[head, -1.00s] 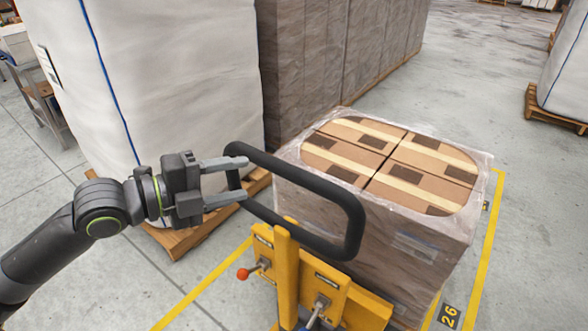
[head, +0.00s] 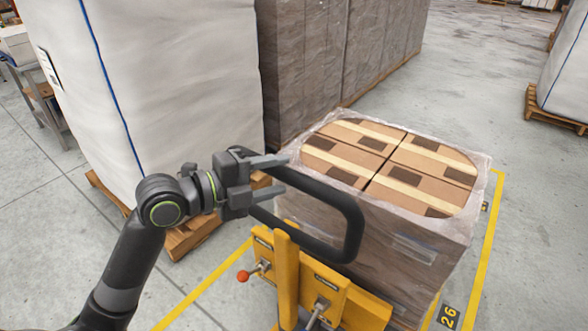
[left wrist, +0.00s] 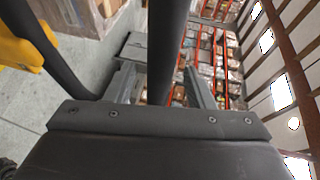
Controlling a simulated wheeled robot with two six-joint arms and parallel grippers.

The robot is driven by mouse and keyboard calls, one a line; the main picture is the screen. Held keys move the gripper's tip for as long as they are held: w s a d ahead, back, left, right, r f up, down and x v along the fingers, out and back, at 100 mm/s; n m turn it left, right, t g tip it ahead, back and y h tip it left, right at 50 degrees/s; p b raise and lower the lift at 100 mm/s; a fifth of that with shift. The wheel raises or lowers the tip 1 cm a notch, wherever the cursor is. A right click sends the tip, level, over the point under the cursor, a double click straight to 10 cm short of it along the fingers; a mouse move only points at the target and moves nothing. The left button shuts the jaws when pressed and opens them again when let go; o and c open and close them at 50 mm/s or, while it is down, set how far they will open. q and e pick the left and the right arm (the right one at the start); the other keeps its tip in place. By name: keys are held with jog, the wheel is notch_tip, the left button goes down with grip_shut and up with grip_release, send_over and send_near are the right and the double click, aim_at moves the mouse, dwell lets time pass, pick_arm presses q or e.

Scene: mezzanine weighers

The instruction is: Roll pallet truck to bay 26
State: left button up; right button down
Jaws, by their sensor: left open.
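The yellow pallet truck (head: 318,287) stands at the bottom middle of the head view. Its black loop handle (head: 353,220) rises above the yellow body, with the left part hidden behind my gripper. My left gripper (head: 284,174) is open at the left side of the loop. In the left wrist view, a dark handle bar (left wrist: 168,40) runs between the two spread fingers (left wrist: 163,88). I cannot tell whether they touch it. A wrapped load of cartons (head: 425,250) sits beyond the truck body. A floor plate reading 26 (head: 448,316) lies beside the load. My right gripper is not in view.
Yellow floor lines (head: 487,245) run along both sides of the truck and load. A tall white sack (head: 170,80) on a wooden pallet (head: 190,238) stands close on the left. Wrapped stacks (head: 330,50) stand behind. Open grey floor (head: 480,70) lies to the right.

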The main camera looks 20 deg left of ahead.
pick_arm(q)
jog(key=shift+p+x, duration=0.45)
jog(key=shift+x, duration=1.8)
jog(key=shift+f, duration=0.1)
grip_shut()
